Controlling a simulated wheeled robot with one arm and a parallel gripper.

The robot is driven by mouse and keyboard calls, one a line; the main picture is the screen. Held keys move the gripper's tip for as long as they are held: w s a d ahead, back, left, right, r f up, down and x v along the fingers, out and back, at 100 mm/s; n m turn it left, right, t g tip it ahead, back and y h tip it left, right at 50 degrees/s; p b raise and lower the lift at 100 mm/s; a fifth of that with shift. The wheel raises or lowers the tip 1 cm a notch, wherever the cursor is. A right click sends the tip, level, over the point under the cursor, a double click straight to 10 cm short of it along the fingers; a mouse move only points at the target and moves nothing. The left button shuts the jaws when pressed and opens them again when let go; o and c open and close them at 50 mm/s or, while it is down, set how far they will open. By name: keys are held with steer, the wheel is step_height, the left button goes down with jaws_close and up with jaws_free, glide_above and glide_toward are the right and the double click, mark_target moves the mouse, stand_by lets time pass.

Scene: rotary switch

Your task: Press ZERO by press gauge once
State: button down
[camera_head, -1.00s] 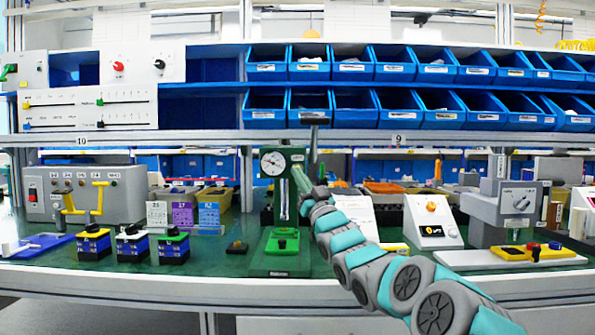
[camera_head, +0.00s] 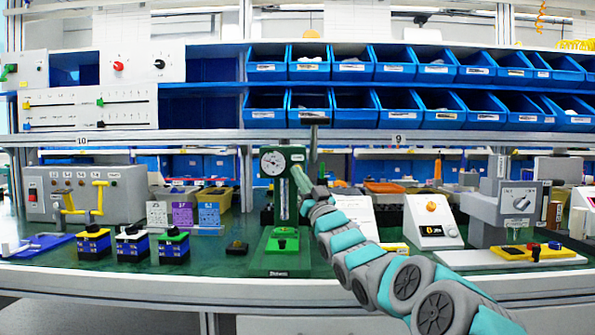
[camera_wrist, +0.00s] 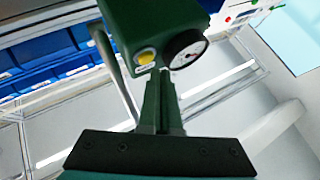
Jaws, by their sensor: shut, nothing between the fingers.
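The green press (camera_head: 283,262) stands on the bench at the middle, with a round white gauge (camera_head: 272,163) on the front of its head. In the wrist view the green press head (camera_wrist: 160,20) bears the gauge (camera_wrist: 187,50) and a yellow button (camera_wrist: 146,57) beside it. A small label next to the button is too blurred to read. My gripper (camera_wrist: 161,75) is shut and empty, its tips pointing at the head close to the button and gauge. I cannot tell whether they touch it. In the head view my gripper (camera_head: 297,172) is at the head's right side.
A lever (camera_head: 313,120) with a dark grip rises at the right of the press. White device boxes (camera_head: 433,222) stand to the right, small coloured blocks (camera_head: 173,246) to the left. Blue bins (camera_head: 352,65) fill the shelves above. The bench front edge is clear.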

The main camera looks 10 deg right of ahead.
steer(key=shift+w, duration=0.1)
stand_by(0.4)
steer(key=shift+w+d+p, duration=0.1)
steer(key=shift+w+p, duration=0.2)
steer(key=shift+p, duration=0.1)
steer(key=shift+w+d+p, duration=0.1)
steer(key=shift+w+p, duration=0.2)
steer(key=shift+w, duration=0.1)
stand_by(0.6)
steer(key=shift+s, duration=0.1)
steer(key=shift+s+a+b, duration=0.2)
steer(key=shift+s+b, duration=0.4)
steer(key=shift+s, duration=0.1)
steer(key=s+b, duration=0.1)
steer(key=s, duration=0.1)
steer(key=s+a+b, duration=0.1)
steer(key=s+b, duration=0.1)
steer(key=s, duration=0.1)
stand_by(0.5)
